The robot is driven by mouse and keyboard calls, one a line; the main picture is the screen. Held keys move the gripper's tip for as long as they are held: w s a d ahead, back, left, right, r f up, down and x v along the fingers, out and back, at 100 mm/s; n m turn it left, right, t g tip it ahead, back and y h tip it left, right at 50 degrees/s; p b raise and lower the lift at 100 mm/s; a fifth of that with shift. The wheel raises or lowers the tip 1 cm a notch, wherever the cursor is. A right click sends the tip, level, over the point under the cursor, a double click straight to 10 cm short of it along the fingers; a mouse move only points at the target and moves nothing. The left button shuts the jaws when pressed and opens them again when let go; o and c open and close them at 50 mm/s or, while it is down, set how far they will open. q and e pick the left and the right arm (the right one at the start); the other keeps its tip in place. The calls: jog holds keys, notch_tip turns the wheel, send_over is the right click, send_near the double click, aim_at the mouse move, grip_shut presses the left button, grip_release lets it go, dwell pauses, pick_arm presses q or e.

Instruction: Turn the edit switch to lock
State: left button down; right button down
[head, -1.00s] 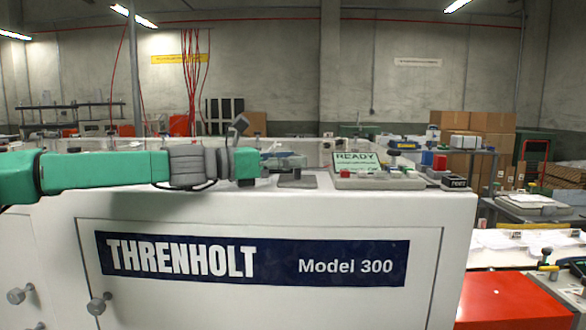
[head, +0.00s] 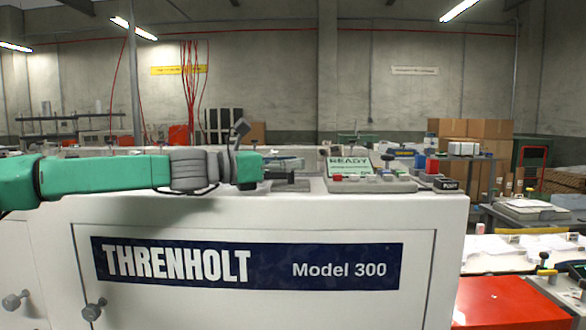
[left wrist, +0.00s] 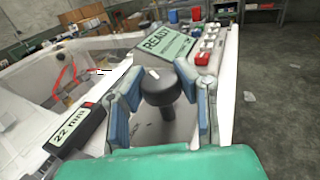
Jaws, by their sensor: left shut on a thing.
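A black round knob (left wrist: 160,88) with a white mark on its top stands between my fingers in the left wrist view; I take it to be the edit switch. My left gripper (left wrist: 163,100) has its blue-grey fingers on either side of it and is shut on it. In the head view my left gripper (head: 282,177) is at the top of the white machine (head: 430,211), left of the button panel (head: 372,186). The knob cannot be made out there, and no lock label can be read. My right gripper is not in view.
A READY display (left wrist: 172,44) stands just beyond the knob, with coloured buttons beside it. A dark box marked "22 mm" (left wrist: 75,127) lies on the left, near an open white recess (left wrist: 55,80). A red surface (head: 500,302) is at the machine's right.

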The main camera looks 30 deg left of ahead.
pick_arm(q)
jog(key=n+t+y+b, duration=0.1)
jog(key=n+y+b, duration=0.1)
jog(key=y+b, duration=0.2)
jog(key=n+t+y+b, duration=0.1)
jog(key=n+y+b, duration=0.2)
jog(key=y+b, duration=0.1)
jog(key=n+y+b, duration=0.3)
jog(key=y+b, duration=0.1)
jog(key=b, duration=0.1)
jog(key=shift+d+f+t+b, duration=0.1)
jog(key=shift+f+t+b, duration=0.25)
jog(key=shift+f+t, duration=0.05)
jog(key=n+y+b, duration=0.1)
jog(key=n+y, duration=0.1)
jog(key=y, duration=0.1)
jog(key=shift+g, duration=0.3)
jog(key=n+g+y+b, duration=0.1)
jog(key=n+y+b, duration=0.1)
jog(key=y, duration=0.2)
jog(key=shift+r+n+g, duration=0.1)
jog(key=shift+n+g, duration=0.2)
jog(key=shift+g, duration=0.1)
jog(key=shift+n+g+y+b, duration=0.75)
jog(key=shift+n+g+y, duration=1.55)
jog(key=shift+y, duration=0.3)
